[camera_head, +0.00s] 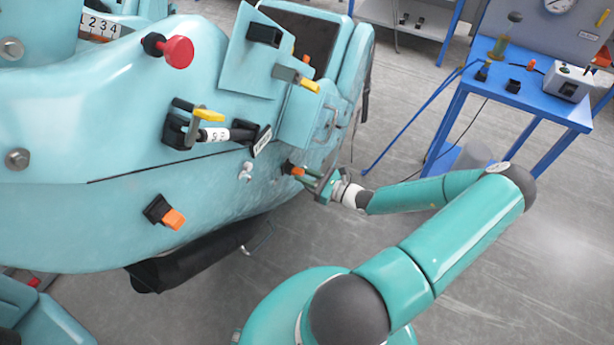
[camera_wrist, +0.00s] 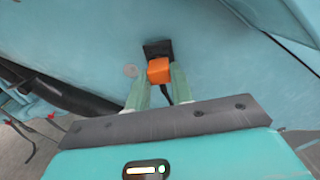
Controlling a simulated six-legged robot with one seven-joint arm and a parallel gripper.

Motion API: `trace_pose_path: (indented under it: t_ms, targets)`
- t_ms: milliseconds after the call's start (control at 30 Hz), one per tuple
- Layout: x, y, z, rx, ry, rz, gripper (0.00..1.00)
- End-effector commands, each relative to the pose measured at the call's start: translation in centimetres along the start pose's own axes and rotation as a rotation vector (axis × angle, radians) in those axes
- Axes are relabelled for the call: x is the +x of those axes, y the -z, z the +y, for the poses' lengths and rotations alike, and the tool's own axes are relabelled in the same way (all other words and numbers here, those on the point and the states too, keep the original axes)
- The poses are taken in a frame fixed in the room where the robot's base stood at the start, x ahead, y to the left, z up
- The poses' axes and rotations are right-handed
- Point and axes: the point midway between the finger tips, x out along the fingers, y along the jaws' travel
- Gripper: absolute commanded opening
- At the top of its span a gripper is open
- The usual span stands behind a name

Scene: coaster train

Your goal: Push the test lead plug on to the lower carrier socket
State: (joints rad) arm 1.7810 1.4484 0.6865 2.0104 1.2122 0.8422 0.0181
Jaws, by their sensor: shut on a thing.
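An orange plug (camera_wrist: 159,70) is between the two green fingers of my gripper (camera_wrist: 158,84) in the wrist view. Its far end meets a black socket (camera_wrist: 157,49) on the teal carrier body; I cannot tell how deep it sits. A dark lead (camera_wrist: 181,92) hangs from the plug past the right finger. In the head view my gripper (camera_head: 311,184) is at the carrier's right side, shut on the orange plug (camera_head: 298,171), with the dark socket (camera_head: 288,167) just left of it.
Another black socket with an orange piece (camera_head: 173,218) is lower left on the teal carrier (camera_head: 80,215). Above are a black connector with a yellow lever (camera_head: 209,115) and a red knob (camera_head: 177,52). A blue bench (camera_head: 520,95) stands at right; a thin cable crosses the grey floor.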

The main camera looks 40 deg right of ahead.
Motion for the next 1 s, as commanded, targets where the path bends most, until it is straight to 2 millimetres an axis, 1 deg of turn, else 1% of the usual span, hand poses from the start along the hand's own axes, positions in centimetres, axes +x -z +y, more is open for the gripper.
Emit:
trace_pose_path:
  t_ms: [233, 267, 300, 367, 633, 767, 867, 1000]
  targets:
    - [0.2, -0.1, 0.1, 0.0, -0.001, -0.002, 0.01]
    - [0.2, -0.1, 0.1, 0.0, -0.002, -0.002, 0.29]
    - [0.2, -0.1, 0.1, 0.0, -0.001, -0.002, 0.36]
    - [0.2, -0.1, 0.0, 0.0, -0.001, -0.001, 0.48]
    - [0.1, 0.0, 0.0, 0.0, -0.001, -0.001, 0.48]
    - [-0.5, 0.0, 0.0, -0.001, 0.001, 0.0, 0.48]
    - [-1.9, 0.0, -0.1, -0.002, 0.001, 0.002, 0.48]
    - [-4.8, 0.0, -0.1, -0.002, 0.001, 0.002, 0.48]
